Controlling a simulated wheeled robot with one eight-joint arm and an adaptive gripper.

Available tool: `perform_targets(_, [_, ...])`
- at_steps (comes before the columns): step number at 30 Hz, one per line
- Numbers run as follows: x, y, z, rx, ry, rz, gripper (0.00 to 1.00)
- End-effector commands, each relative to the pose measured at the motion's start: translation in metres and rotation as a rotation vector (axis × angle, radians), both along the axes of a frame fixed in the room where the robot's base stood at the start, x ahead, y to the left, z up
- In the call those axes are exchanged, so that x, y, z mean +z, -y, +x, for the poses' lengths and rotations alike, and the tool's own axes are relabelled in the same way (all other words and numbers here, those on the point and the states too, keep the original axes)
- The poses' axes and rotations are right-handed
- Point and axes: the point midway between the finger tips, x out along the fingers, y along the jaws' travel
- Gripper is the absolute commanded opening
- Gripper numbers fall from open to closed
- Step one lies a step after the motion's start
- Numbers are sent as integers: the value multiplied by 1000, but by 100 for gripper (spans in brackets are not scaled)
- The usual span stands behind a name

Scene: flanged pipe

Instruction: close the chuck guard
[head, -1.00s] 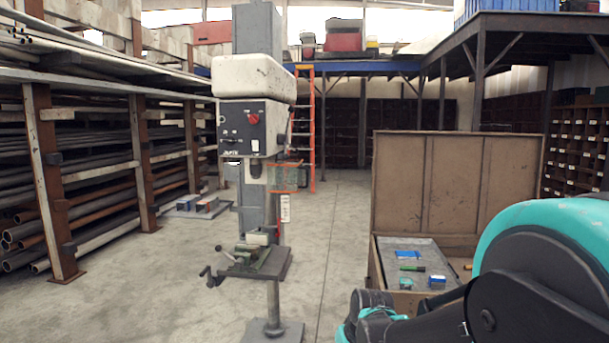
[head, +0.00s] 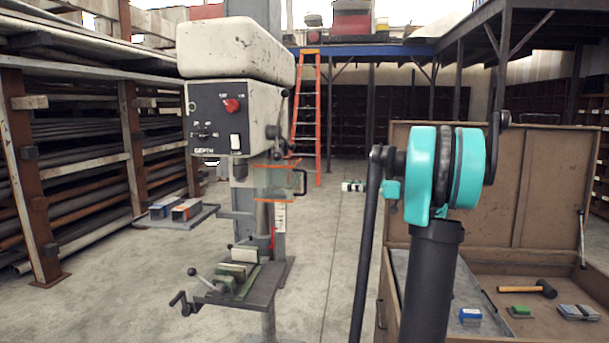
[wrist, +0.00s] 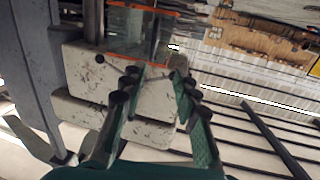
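The drill press (head: 212,120) stands left of centre in the head view, with its chuck (head: 239,170) below the control box. The chuck guard (head: 276,182) is a clear panel with orange edges and a dark handle (head: 300,182). It stands out to the right of the chuck, leaving the chuck uncovered. In the wrist view the guard (wrist: 142,35) shows at the top, beyond my fingertips. My gripper (wrist: 157,80) has its teal fingers apart, with nothing visibly held.
A vise (head: 236,278) with a crank sits on the press table. A tray with boxes (head: 176,214) is behind at left. An open wooden chest (head: 540,270) with tools stands at right. Pipe racks (head: 75,170) line the left. Floor between press and chest is clear.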

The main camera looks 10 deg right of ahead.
Motion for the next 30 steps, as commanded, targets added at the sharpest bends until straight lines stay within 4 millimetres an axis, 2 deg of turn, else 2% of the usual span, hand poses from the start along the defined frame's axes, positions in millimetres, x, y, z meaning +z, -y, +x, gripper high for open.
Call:
perform_targets(3, [10,9,4,-1,49,12,30])
perform_targets(8, [11,-3,11,0,55,13,30])
perform_targets(24, [10,-96,61,2,51,13,30])
perform_targets(30, [10,-125,77,1,52,13,30])
